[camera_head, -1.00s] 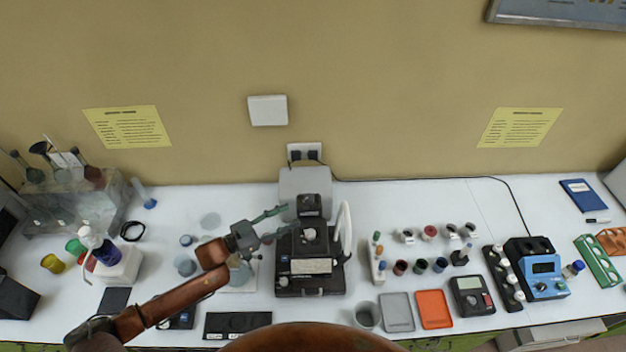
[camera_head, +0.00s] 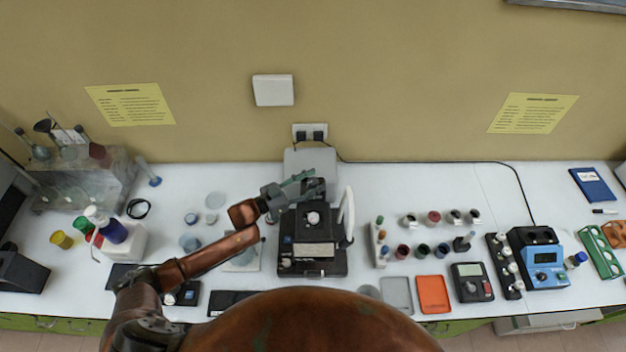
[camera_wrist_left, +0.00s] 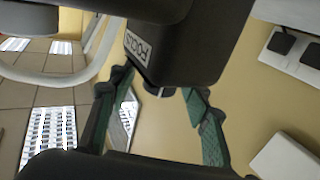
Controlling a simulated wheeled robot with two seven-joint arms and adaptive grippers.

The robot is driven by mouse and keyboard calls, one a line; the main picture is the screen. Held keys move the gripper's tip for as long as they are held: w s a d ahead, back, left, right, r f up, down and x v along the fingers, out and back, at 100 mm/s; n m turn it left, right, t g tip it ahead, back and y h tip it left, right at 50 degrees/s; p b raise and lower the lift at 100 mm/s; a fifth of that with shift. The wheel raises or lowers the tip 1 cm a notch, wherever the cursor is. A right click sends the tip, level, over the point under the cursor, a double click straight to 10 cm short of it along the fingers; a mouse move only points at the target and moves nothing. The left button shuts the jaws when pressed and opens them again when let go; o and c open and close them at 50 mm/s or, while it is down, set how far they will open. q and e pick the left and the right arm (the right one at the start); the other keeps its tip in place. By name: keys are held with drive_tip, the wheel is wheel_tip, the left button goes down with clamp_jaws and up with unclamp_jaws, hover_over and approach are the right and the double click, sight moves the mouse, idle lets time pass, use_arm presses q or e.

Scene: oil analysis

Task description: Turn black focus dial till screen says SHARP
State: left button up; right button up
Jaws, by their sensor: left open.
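The black instrument (camera_head: 313,262) stands at the middle of the bench, with a pale label on its front. My left gripper (camera_head: 303,186) is at the upper left of its head. In the left wrist view the black housing (camera_wrist_left: 180,50) bears a white FOCUS label (camera_wrist_left: 138,46). There my left gripper (camera_wrist_left: 160,118) has its two green fingers apart, with the housing's lower end between and above them. A small pale part (camera_wrist_left: 161,91) shows at that end. I cannot make out the focus dial clearly, and no SHARP reading is legible. My right gripper is not in view.
Bottles, an orange tray (camera_head: 433,294) and a blue meter (camera_head: 545,266) fill the right side. Glassware (camera_head: 85,170) stands at the far left.

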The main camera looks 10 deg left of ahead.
use_arm(q)
drive_tip(key=shift+c, duration=0.5)
drive_tip(key=c, duration=1.1)
drive_tip(key=shift+f+g+b, duration=0.1)
drive_tip(key=shift+g+b, duration=0.2)
drive_tip(key=shift+b, duration=0.15)
drive_tip(key=m+g+h+b, duration=0.2)
drive_tip(key=m+g+b, duration=0.1)
drive_tip(key=b, duration=0.3)
drive_tip(key=m+g+h+b, duration=0.2)
drive_tip(key=m+g+b, duration=0.1)
drive_tip(key=g+b, duration=0.2)
drive_tip(key=shift+w+f+b, duration=0.1)
drive_tip(key=shift+f+b, duration=0.1)
drive_tip(key=shift+b, duration=0.55)
drive_tip(key=shift+r+m+g+b, duration=0.2)
drive_tip(key=shift+m+g+b, duration=0.7)
drive_tip(key=shift+g, duration=0.3)
drive_tip(key=o, duration=1.2)
